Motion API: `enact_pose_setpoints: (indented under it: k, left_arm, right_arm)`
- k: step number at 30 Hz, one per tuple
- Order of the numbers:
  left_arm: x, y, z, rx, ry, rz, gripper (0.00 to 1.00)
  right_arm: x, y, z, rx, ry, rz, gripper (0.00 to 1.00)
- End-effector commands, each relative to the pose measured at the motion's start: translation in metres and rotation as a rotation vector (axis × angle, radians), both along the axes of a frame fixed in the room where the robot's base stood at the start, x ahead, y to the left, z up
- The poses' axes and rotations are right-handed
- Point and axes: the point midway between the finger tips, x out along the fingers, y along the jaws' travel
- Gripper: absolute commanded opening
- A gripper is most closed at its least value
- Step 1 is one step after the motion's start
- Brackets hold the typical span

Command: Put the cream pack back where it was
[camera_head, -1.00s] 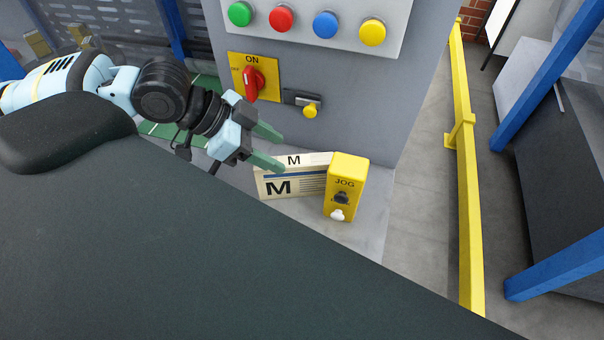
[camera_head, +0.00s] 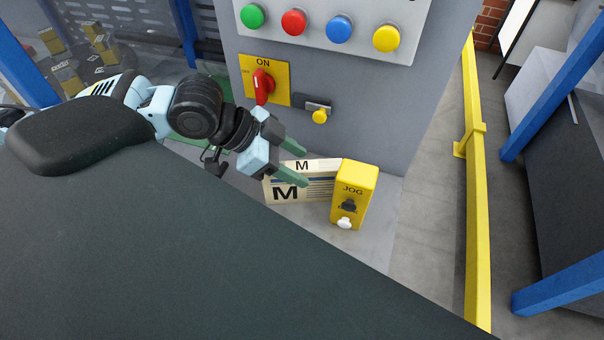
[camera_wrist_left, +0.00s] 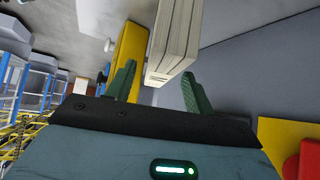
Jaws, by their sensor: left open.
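The cream pack (camera_head: 318,188), marked with a black M and a blue stripe, stands on the grey ledge against the panel, its right end close to the yellow JOG box (camera_head: 353,190). My left gripper (camera_head: 304,167) is open at the pack's left part, its green fingers overlapping the pack in the head view. In the left wrist view the pack (camera_wrist_left: 177,40) comes down to the gap between the open fingers (camera_wrist_left: 160,88), and the JOG box (camera_wrist_left: 129,45) lies beyond the left finger. I cannot tell whether a finger touches the pack. My right gripper is not in view.
A yellow rail (camera_head: 475,200) stands to the right. The ledge (camera_head: 385,215) right of the JOG box is clear.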

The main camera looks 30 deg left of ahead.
Motion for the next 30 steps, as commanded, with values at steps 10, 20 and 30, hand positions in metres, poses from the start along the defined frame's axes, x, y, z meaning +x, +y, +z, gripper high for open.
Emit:
enact_pose_setpoints:
  k: [10,20,30]
  left_arm:
    - [0.013,-0.022,-0.025,0.000,-0.003,-0.001,0.53]
    - [0.014,-0.023,-0.027,0.001,-0.003,-0.001,0.49]
    - [0.014,-0.023,-0.027,0.001,-0.003,-0.001,0.04]
  right_arm:
    - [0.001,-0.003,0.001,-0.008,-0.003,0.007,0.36]
    - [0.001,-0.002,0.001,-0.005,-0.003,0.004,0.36]
    - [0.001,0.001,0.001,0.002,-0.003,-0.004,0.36]
